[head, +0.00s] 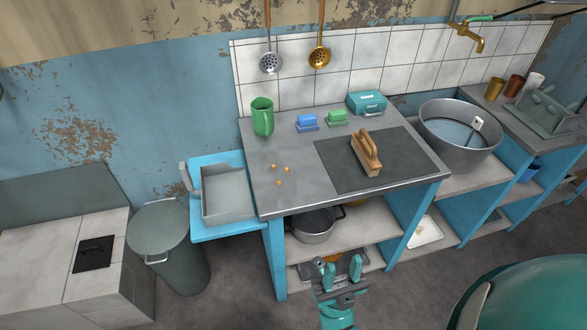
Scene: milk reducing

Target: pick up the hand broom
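The hand broom (367,154), with a light wooden handle, stands on the dark panel (335,163) set in the grey countertop. Nothing is holding it. My gripper (341,271) is low in front of the counter, below the countertop's front edge and well short of the broom. Its two teal fingers point up and stand apart with nothing visible between them, so it is open.
Several crumbs (280,175) lie on the countertop's left part. A metal basin (460,133) is right; a grey dustpan-like tray (225,192) is left. A pot (313,227) sits underneath.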

